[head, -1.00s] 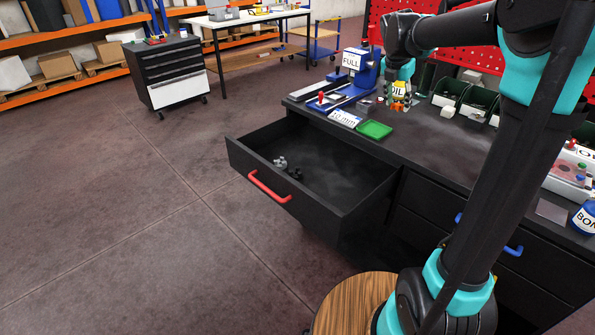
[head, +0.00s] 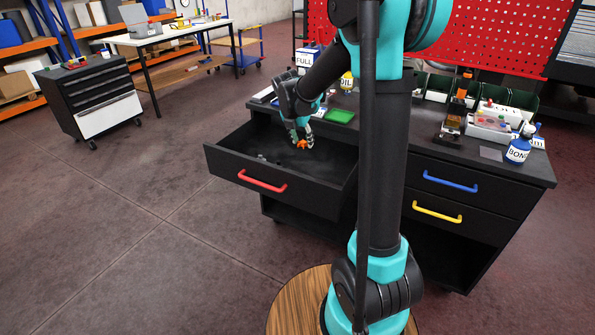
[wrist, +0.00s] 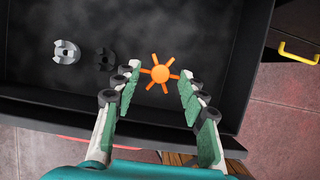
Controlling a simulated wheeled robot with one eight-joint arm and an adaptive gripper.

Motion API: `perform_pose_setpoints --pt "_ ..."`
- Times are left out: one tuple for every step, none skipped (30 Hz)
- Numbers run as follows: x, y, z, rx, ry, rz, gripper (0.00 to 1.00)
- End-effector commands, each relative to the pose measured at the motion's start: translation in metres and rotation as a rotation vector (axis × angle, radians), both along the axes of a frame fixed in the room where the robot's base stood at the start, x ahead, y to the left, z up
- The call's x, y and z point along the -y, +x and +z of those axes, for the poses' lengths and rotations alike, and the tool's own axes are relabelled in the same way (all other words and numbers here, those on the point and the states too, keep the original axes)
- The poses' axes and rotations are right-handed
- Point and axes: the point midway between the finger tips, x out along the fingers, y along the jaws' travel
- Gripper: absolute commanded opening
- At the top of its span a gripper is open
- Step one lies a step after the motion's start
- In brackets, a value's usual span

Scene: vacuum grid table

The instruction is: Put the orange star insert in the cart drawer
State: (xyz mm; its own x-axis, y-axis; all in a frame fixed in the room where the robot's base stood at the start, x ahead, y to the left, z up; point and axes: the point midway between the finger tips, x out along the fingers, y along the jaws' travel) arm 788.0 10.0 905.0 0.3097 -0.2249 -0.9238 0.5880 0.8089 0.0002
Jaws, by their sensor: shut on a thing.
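The orange star insert (wrist: 160,73) is between the fingertips of my gripper (wrist: 157,88) in the wrist view, and the fingers are shut on it. In the head view the orange star (head: 303,145) shows at the tip of my gripper (head: 299,138), over the inside of an open black drawer (head: 225,158) with a red handle (head: 262,181). I cannot tell whether the star touches the drawer floor. A grey notched piece (wrist: 66,53) and a black notched piece (wrist: 104,60) lie in the drawer, left of the star in the wrist view.
A green tray (head: 340,116) sits on the black bench top behind the drawer. Closed drawers with a blue handle (head: 450,182) and a yellow handle (head: 437,212) are at the right. A separate drawer cart (head: 98,93) stands at the back left. Open floor lies left of the drawer.

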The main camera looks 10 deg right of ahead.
Motion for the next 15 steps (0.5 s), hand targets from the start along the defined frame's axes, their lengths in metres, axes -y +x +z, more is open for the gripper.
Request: perform_pose_setpoints --pt "0.000 0.000 -0.014 0.000 0.000 0.000 0.27" --pt "0.000 0.001 -0.021 0.000 0.000 0.000 0.27" --pt "0.000 0.001 -0.031 0.000 0.000 0.000 0.27" --pt "0.000 0.001 -0.038 0.000 0.000 0.000 0.27" --pt "0.000 0.000 -0.045 0.000 0.000 0.000 0.27" --pt "0.000 0.001 -0.055 0.000 0.000 0.000 0.27" --pt "0.000 0.001 -0.062 0.000 0.000 0.000 0.27" --pt "0.000 0.000 -0.070 0.000 0.000 0.000 0.27" --pt "0.000 0.001 -0.079 0.000 0.000 0.000 0.27" --pt "0.000 0.001 -0.085 0.000 0.000 0.000 0.27" --pt "0.000 0.001 -0.091 0.000 0.000 0.000 0.27" --pt "0.000 0.000 -0.098 0.000 0.000 0.000 0.27" --pt "0.000 0.000 -0.102 0.000 0.000 0.000 0.27" --pt "0.000 0.000 -0.106 0.000 0.000 0.000 0.27" --pt "0.000 0.000 -0.109 0.000 0.000 0.000 0.27"
